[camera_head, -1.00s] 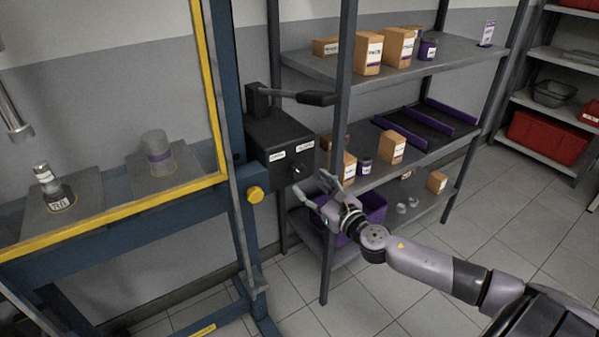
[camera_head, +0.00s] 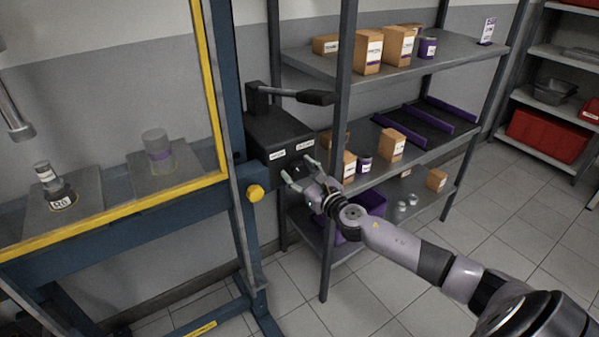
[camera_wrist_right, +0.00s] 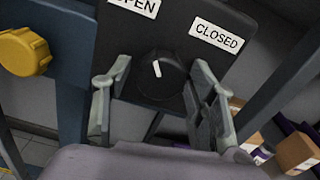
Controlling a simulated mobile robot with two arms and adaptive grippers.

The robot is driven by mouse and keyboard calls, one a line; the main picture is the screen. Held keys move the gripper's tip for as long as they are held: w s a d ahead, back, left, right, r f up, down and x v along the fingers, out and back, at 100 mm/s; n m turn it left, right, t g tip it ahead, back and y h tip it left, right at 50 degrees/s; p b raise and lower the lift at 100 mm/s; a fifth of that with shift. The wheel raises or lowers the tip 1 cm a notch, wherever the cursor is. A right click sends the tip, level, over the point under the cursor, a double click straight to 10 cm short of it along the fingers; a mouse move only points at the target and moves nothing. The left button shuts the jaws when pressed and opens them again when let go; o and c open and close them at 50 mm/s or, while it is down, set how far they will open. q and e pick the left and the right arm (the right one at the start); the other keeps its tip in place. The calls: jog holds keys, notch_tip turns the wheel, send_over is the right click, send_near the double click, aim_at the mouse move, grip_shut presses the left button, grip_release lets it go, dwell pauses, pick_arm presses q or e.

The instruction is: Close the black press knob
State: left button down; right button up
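The black press knob (camera_wrist_right: 160,74) is round with a white pointer mark and sits on the front of the black control box (camera_head: 278,138). In the right wrist view the mark is near upright, its top leaning slightly left. An OPEN label (camera_wrist_right: 136,5) is above left of the knob and a CLOSED label (camera_wrist_right: 217,36) is above right. My right gripper (camera_head: 297,172) is open in front of the box, one finger on each side of the knob, with gaps to it in the wrist view (camera_wrist_right: 158,108). My left gripper is not in view.
A yellow knob (camera_head: 255,193) sticks out of the blue press frame (camera_head: 187,208) left of the gripper. A black lever (camera_head: 300,95) is on top of the box. A shelf rack (camera_head: 330,200) with boxes and a purple bin stands close on the right.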

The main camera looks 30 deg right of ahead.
jog(key=c, duration=0.9)
jog(key=shift+c, duration=0.2)
jog(key=shift+m, duration=0.3)
jog(key=m, duration=0.2)
jog(key=shift+a+m, duration=0.1)
jog(key=shift+m, duration=0.2)
jog(key=m, duration=0.3)
jog(key=shift+m, duration=0.3)
jog(key=m, duration=0.3)
jog(key=shift+r+m, duration=0.1)
jog(key=shift+m, duration=0.2)
jog(key=shift+m+p, duration=0.6)
jog(key=shift+m, duration=1.2)
